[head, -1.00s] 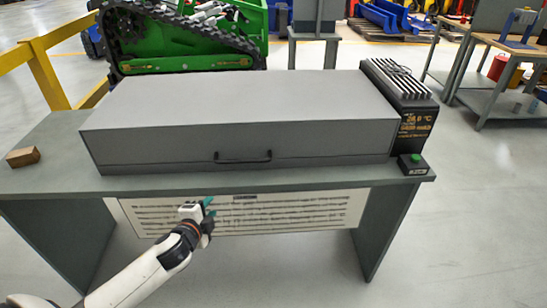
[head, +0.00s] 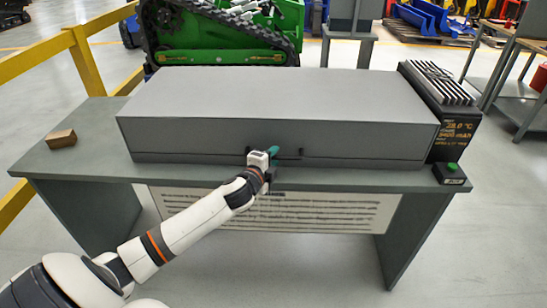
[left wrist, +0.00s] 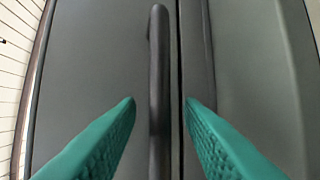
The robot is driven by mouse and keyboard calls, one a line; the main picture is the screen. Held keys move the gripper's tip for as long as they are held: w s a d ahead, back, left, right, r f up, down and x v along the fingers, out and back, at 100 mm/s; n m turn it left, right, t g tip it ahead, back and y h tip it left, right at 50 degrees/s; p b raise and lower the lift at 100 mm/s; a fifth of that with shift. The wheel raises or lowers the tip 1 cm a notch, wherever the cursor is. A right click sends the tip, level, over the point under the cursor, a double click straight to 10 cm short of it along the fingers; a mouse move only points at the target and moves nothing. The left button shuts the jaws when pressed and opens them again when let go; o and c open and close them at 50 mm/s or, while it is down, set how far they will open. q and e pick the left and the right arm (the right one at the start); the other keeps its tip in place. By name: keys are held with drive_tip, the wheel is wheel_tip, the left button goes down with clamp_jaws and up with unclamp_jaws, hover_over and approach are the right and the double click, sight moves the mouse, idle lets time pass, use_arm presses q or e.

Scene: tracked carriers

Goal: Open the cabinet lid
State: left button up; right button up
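The grey cabinet (head: 210,132) lies shut on the table, a long low box with its lid down. Its dark bar handle (head: 298,153) is on the front face; my left gripper (head: 274,155) covers part of it. In the left wrist view the handle (left wrist: 158,60) runs upright in the picture between the two green fingers of my left gripper (left wrist: 160,103), beside the dark lid seam. The fingers are apart, one on each side of the handle, with gaps visible. My right gripper is not in view.
The grey table (head: 85,150) carries a small brown block (head: 61,138) at left. A finned black unit with a display (head: 458,130) and a green-button box (head: 451,173) stand at right. A yellow railing (head: 85,60) is behind at left.

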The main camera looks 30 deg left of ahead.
use_arm(q)
drive_tip(key=shift+w, duration=0.3)
drive_tip(key=shift+w+f, duration=0.1)
clamp_jaws()
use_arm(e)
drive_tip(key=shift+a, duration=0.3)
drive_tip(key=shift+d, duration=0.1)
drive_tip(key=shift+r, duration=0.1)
